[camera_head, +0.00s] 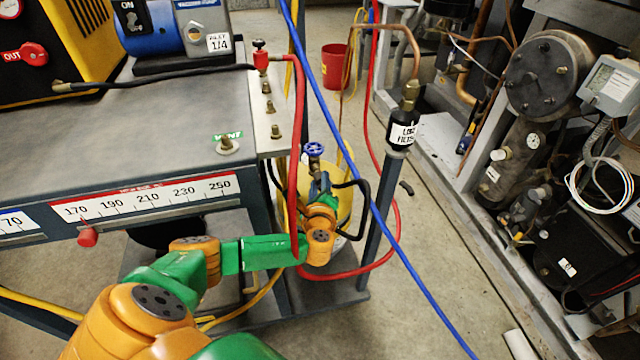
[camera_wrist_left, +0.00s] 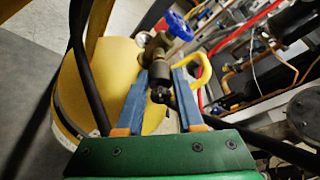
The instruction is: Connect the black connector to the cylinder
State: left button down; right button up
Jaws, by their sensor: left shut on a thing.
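My right gripper is not in view.
A red hose (camera_head: 294,150) and a blue hose (camera_head: 345,140) hang near my left arm. A grey post holds a black filter (camera_head: 402,133) to the right. The bench (camera_head: 120,145) lies left, the compressor rack (camera_head: 525,150) right.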

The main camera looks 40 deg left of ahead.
pick_arm(q)
grip_release()
dwell(0.5)
jog(key=shift+s+d+r, duration=0.1)
jog(key=p+v, duration=0.5)
jog(key=shift+s+d+r, duration=0.15)
jog(key=shift+s+d, duration=0.05)
jog(key=shift+s, duration=0.1)
